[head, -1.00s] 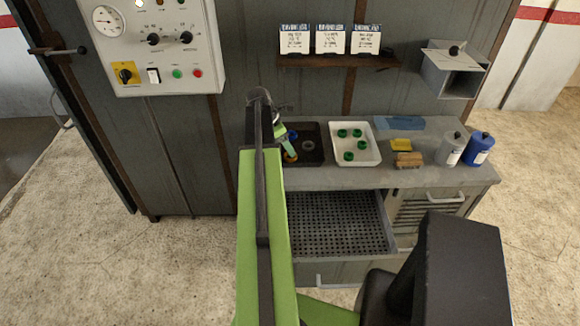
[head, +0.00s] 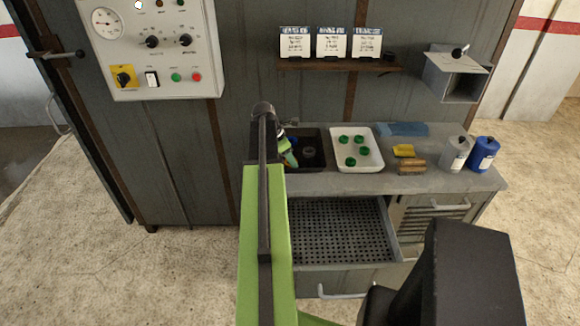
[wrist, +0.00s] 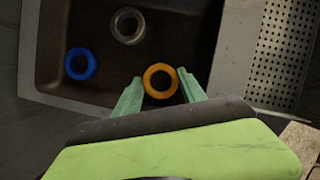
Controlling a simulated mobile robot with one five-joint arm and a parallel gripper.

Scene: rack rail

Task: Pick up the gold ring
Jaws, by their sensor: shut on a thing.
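The gold ring (wrist: 149,72) shows in the wrist view, between the two green fingers of my gripper (wrist: 160,88). My gripper is shut on it, with the ring at the fingertips over the dark tray (wrist: 55,90). In the head view my gripper (head: 291,160) is at the left part of the dark tray (head: 318,158), and the gold ring cannot be made out there. A blue ring (wrist: 81,64) and a grey ring (wrist: 127,26) lie in the tray.
A white tray (head: 373,159) with several green rings stands right of the dark tray. A yellow block (head: 403,150), a brown brush (head: 412,166), a white bottle (head: 455,153) and a blue bottle (head: 482,154) stand farther right. An open perforated drawer (head: 340,232) juts out below.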

